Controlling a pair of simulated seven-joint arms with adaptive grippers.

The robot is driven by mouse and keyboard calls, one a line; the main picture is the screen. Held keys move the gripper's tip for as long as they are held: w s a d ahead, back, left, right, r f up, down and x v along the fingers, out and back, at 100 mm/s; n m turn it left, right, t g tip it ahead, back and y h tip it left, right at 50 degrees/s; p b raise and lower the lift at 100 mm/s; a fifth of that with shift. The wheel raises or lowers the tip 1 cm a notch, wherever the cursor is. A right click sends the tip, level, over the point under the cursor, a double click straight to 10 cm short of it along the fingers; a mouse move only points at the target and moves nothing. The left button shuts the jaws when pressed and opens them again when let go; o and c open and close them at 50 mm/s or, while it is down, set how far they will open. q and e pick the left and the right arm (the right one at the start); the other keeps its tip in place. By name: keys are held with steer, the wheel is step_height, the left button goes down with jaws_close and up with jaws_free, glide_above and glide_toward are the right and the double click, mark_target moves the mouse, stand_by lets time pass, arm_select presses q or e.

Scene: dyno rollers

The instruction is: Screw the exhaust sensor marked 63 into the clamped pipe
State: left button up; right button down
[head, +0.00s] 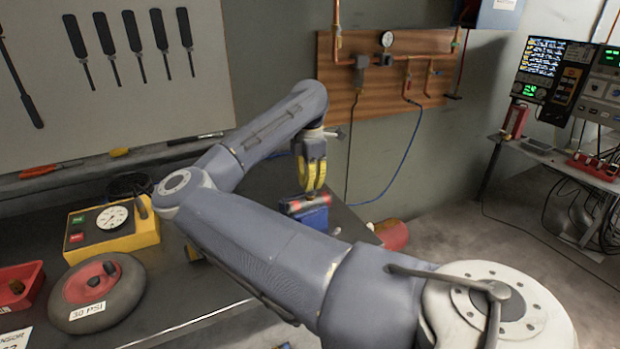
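My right gripper (312,176), with yellow and black fingers, points down near the far right end of the dark bench. Just below it is a blue block with red parts (308,212), perhaps the clamp; my forearm partly hides it. I cannot tell whether the fingers touch it, are open, or hold anything. I cannot make out the pipe or a sensor marked 63. A red bin (20,290) at the left edge holds a dark item. A white card (15,339) at the lower left has partly cut-off lettering. My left gripper is not in view.
A yellow gauge box (110,232) and a dark wheel with a red hub (95,292) stand on the bench's left. A red cylinder (392,234) is beyond the bench's right end. A wooden board with copper pipes (385,70) hangs behind. Bare bench shows right of the wheel.

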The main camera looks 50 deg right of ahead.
steer(key=m, duration=1.5)
steer(key=c, duration=1.5)
jaws_free()
steer(key=shift+r, duration=0.1)
step_height(320, 180, up, 12)
steer(key=shift+f, duration=0.1)
